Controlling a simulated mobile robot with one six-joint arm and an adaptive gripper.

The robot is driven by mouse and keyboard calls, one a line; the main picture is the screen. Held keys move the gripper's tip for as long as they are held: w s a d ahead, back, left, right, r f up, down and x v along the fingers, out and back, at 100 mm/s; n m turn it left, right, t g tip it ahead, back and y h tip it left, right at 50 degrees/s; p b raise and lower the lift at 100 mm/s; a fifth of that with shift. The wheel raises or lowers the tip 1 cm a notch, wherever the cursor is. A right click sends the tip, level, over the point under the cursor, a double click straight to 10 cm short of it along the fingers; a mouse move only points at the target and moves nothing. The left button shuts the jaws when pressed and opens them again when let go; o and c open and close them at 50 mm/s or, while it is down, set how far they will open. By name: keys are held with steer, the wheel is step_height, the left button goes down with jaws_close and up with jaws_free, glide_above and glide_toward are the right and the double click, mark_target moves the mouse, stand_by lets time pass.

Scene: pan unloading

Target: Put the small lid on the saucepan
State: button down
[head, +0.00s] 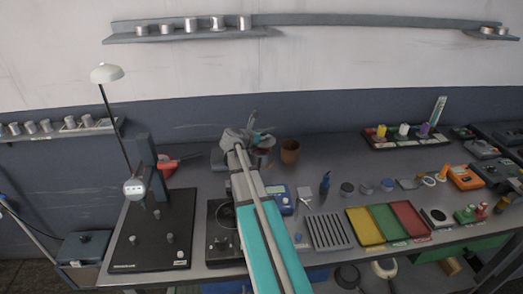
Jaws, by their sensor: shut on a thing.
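My gripper (259,139) is at the far end of my arm, over the back middle of the bench. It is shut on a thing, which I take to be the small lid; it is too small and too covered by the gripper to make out. A reddish-brown and grey round vessel (263,158), perhaps the saucepan, shows partly just below the gripper. My arm hides much of it, and I cannot tell whether the held thing touches it.
A brown pot (289,151) stands close right of the gripper. A black gauge stand (150,225) and a red-handled tool (168,165) are to the left. A blue device (279,198), a slotted grey block (328,232) and coloured trays (388,222) fill the front right. The back right-centre is clear.

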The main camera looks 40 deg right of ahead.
mark_target(261, 144)
steer(key=shift+w+a+f, duration=0.1)
steer(key=shift+w+f, duration=0.25)
steer(key=shift+f, duration=0.05)
steer(key=shift+w+f+b, duration=0.35)
steer(key=shift+f+b, duration=0.15)
steer(key=shift+b, duration=0.2)
step_height(261, 144, down, 3)
steer(key=b, duration=0.3)
steer(key=shift+c, duration=2.4)
jaws_free()
steer(key=shift+r, duration=0.1)
steer(key=p+v, duration=0.4)
steer(key=v, duration=0.8)
steer(key=shift+p, duration=0.3)
